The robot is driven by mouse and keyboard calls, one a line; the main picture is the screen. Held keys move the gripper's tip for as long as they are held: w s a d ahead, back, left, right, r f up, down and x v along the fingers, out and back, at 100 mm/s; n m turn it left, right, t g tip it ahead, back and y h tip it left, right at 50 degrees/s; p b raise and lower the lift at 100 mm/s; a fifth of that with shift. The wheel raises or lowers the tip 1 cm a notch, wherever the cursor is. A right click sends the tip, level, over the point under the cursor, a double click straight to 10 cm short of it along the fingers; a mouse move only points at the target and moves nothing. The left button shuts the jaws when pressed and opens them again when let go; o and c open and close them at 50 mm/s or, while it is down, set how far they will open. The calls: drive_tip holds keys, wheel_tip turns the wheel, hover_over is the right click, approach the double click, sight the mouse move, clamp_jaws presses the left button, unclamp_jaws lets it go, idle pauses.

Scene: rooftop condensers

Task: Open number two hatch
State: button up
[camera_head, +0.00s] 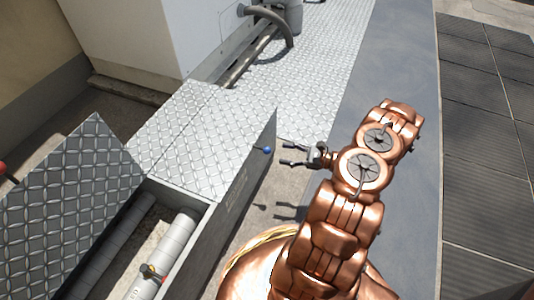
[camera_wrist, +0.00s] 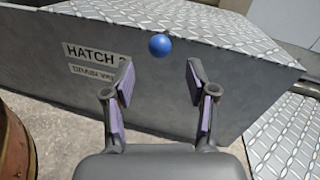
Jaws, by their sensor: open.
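The number two hatch has a closed diamond-plate lid (camera_head: 195,140) on a grey box. Its front wall (camera_wrist: 165,95) bears a label (camera_wrist: 92,52) reading "HATCH", with the digit partly covered by my left finger. A second label line below is partly hidden. A blue ball knob (camera_head: 266,150) stands out at the lid's front edge; it also shows in the wrist view (camera_wrist: 160,46). My gripper (camera_head: 287,155) is open and empty, just right of the knob in the head view. In the wrist view my fingertips (camera_wrist: 160,72) point at the wall, with the knob between and slightly above them, apart from both.
Left of it, another hatch stands open, its lid (camera_head: 65,195) raised, showing pipes (camera_head: 172,245) and a small valve (camera_head: 151,272) inside. A white condenser housing (camera_head: 150,40) with a hose (camera_head: 275,20) stands behind. Grey walkway (camera_head: 375,90) lies clear at the right.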

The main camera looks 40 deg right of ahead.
sight(267, 150)
drive_tip(key=b+x, duration=0.2)
drive_tip(key=x, duration=0.5)
drive_tip(key=shift+w+a, duration=0.15)
clamp_jaws()
idle(0.4)
